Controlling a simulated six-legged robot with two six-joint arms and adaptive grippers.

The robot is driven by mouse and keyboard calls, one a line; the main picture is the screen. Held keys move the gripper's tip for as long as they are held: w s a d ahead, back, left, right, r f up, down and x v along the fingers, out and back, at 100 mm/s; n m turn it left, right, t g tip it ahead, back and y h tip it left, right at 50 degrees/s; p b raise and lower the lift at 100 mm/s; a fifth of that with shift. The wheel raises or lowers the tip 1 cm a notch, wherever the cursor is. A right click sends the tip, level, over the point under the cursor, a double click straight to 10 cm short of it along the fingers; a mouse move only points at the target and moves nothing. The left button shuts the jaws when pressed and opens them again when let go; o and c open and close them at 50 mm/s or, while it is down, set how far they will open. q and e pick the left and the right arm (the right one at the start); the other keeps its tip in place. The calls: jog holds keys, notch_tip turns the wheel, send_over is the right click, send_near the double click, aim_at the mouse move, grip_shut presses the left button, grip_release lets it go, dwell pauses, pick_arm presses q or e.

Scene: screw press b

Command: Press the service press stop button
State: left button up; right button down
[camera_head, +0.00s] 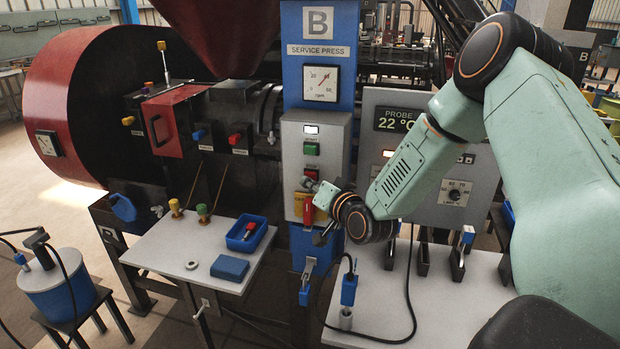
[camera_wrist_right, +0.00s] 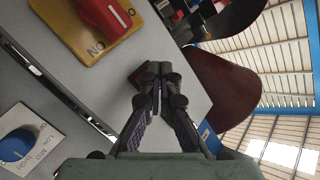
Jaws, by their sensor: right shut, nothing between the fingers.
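The service press control box (camera_head: 330,138) hangs below the blue "B SERVICE PRESS" sign. It carries a lit white lamp, a green start button (camera_head: 311,149) and, below that, the red stop button (camera_head: 311,173). My right gripper (camera_head: 308,184) is shut and empty, with its fingertips just below the stop button in the head view. In the right wrist view the shut fingertips (camera_wrist_right: 157,72) are in front of a dark red block, the stop button (camera_wrist_right: 143,76), and partly hide it. I cannot tell whether they touch. My left gripper is not in view.
A red rotary switch (camera_head: 308,210) on a yellow plate sits just below the gripper; it also shows in the right wrist view (camera_wrist_right: 103,14). A grey probe panel (camera_head: 378,150) stands to the right. A small table (camera_head: 190,245) with a blue tray is at left.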

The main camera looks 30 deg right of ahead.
jog(key=shift+w+d, duration=0.35)
dwell(0.6)
jog(key=shift+s+a, duration=0.6)
jog(key=shift+a, duration=0.1)
jog(key=s+a, duration=0.3)
jog(key=shift+s+a, duration=0.1)
jog(key=shift+a, duration=0.25)
dwell(0.5)
dwell(1.5)
